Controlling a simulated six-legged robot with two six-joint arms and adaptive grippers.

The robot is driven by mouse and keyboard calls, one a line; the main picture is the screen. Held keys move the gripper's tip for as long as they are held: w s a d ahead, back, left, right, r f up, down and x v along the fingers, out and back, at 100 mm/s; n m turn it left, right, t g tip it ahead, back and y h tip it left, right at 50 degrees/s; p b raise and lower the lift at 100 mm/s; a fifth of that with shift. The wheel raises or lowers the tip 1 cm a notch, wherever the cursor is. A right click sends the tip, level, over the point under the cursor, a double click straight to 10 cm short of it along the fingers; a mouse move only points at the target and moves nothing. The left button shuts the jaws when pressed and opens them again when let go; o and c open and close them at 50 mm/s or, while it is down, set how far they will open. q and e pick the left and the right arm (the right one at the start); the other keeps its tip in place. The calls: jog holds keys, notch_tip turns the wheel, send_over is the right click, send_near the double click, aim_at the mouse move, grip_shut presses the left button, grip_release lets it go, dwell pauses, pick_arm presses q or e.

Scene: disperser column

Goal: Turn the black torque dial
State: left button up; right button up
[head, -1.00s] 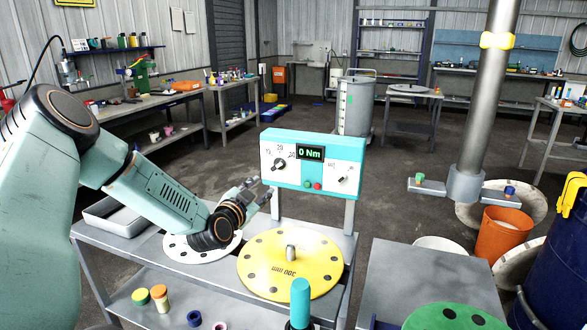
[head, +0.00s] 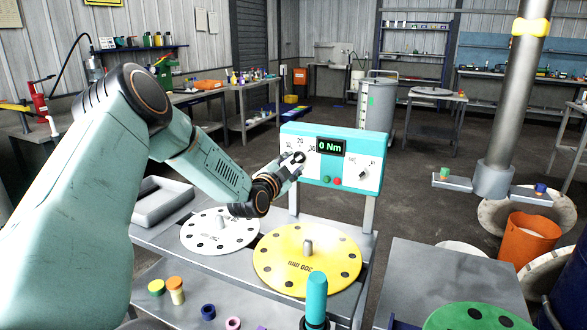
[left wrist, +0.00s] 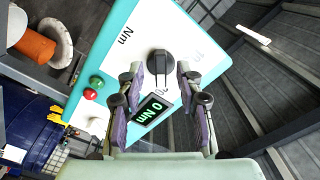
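The black torque dial (left wrist: 160,64) is on the white face of a teal-framed control box (head: 344,183). Its display (head: 331,146) reads 0 Nm, and it also shows in the left wrist view (left wrist: 152,109). My left gripper (head: 295,163) is in front of the box's left part and hides much of the dial there. In the left wrist view my left gripper (left wrist: 160,72) is open, with one finger to each side of the dial. Contact with it cannot be told. My right gripper is not in view.
A second knob (head: 363,174) and green and red buttons (head: 331,181) are on the box. Below are a white disc (head: 220,240), a yellow disc (head: 290,262) with a centre post, and a teal-topped cylinder (head: 316,294). A grey tray (head: 163,203) lies at the left.

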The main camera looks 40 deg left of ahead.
pick_arm(q)
jog(key=shift+w+a, duration=0.2)
jog(key=shift+w, duration=0.3)
jog(key=shift+d+r, duration=0.2)
jog(key=shift+a+f, duration=0.15)
jog(key=shift+a, duration=0.05)
jog(key=c, duration=0.4)
jog(key=shift+d, duration=0.1)
grip_shut()
